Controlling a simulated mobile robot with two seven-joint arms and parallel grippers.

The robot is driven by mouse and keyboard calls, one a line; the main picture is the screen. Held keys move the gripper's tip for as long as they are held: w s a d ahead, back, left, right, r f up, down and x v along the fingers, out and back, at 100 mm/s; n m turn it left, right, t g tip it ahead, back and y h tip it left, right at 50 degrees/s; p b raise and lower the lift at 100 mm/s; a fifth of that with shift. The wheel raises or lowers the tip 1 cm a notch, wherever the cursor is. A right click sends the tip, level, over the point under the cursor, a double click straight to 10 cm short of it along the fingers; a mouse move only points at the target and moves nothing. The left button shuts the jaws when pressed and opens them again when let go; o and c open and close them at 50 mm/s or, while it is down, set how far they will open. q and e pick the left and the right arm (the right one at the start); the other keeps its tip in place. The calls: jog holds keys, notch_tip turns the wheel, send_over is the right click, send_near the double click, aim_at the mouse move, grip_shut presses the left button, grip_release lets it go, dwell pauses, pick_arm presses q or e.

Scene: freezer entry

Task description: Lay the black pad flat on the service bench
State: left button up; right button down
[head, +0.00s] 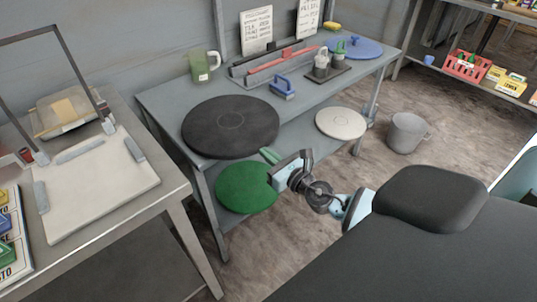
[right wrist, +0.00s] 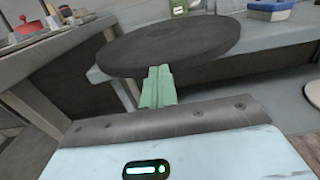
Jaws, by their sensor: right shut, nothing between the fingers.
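The black pad (head: 230,128) is a round, dark disc lying flat on the grey service bench (head: 160,97), at its near left end. In the right wrist view the pad (right wrist: 175,42) shows just beyond my fingers, with its near rim reaching the bench's front edge (right wrist: 205,76) and seeming to hang slightly over it. My right gripper (head: 267,156) is in front of that edge, close to the pad's near rim. Its green fingers (right wrist: 158,85) are together and empty. I cannot tell whether they touch the pad. My left gripper is not in view.
A green disc (head: 245,187) and a white disc (head: 341,122) are on the bench's lower shelf. A green jug (head: 204,66), a blue-handled brush (head: 283,88) and a long tray stand farther back. A side table (head: 95,190) is at left; a grey bucket (head: 406,132) is on the floor.

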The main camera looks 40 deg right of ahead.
aim_at(253, 143)
jog(key=w, duration=0.7)
jog(key=shift+a+b, duration=0.25)
jog(key=shift+b, duration=0.1)
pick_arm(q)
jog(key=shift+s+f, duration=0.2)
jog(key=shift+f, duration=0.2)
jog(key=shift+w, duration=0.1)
